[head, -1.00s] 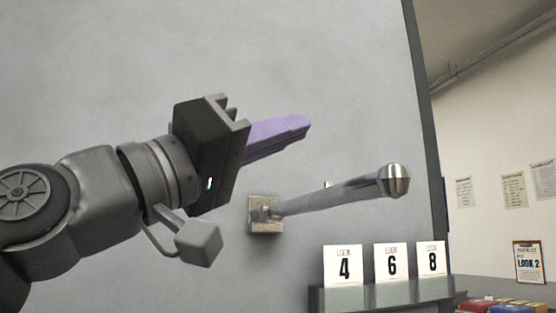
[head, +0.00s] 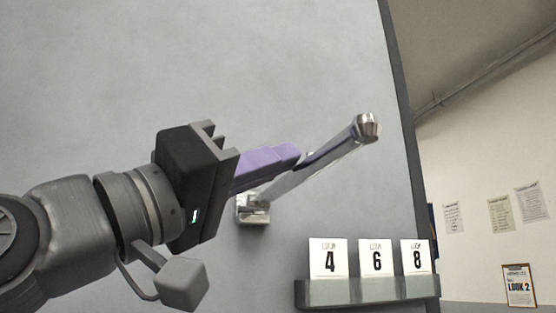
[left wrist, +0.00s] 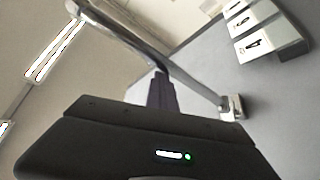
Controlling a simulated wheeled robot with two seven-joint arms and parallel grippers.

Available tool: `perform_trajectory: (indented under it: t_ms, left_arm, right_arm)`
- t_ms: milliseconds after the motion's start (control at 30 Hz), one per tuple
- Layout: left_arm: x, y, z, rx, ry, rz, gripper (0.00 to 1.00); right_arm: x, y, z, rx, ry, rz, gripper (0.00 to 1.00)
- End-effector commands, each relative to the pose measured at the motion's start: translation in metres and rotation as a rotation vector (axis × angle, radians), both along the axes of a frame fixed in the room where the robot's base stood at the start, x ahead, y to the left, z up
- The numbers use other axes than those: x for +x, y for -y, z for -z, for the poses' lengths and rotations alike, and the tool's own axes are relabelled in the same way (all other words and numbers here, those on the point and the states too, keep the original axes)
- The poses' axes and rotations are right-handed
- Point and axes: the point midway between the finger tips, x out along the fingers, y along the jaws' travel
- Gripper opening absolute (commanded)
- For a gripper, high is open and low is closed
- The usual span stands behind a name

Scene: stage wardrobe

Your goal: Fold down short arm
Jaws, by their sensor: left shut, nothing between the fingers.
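The short arm (head: 318,162) is a metal bar with a rounded silver end. It slants up and right from a square bracket (head: 253,208) on the grey wall panel. My left gripper (head: 292,154) has shut purple fingers with nothing between them. Their tips lie along the upper left side of the bar in the head view; I cannot tell if they touch it. In the left wrist view the bar (left wrist: 190,82) crosses just beyond the fingers (left wrist: 160,92), with its bracket (left wrist: 232,106) at right. My right gripper is in neither view.
A small ledge (head: 370,290) below right of the bracket holds white cards marked 4, 6 and 8 (head: 327,258). The panel's dark edge (head: 405,130) is right of the bar. A framed LOOK 2 sheet (head: 519,286) is at far right. The panel above the bar is clear.

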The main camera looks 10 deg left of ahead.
Motion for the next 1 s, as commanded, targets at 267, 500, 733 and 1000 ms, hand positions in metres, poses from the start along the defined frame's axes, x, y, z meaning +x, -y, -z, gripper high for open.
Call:
perform_trajectory:
  t_ms: [267,500,733,1000]
  left_arm:
    - [0.006,0.007,0.013,0.023,-0.024,0.009,0.00]
    - [-0.007,-0.004,0.021,0.019,-0.019,0.006,0.00]
    - [-0.033,-0.028,0.033,0.009,-0.008,0.003,0.00]
    - [-0.050,-0.044,0.038,0.002,-0.003,0.002,0.00]
  right_arm:
    - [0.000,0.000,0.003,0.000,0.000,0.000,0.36]
    - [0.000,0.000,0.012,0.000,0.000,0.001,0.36]
    - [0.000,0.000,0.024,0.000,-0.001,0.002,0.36]
    - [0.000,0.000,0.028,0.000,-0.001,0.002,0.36]
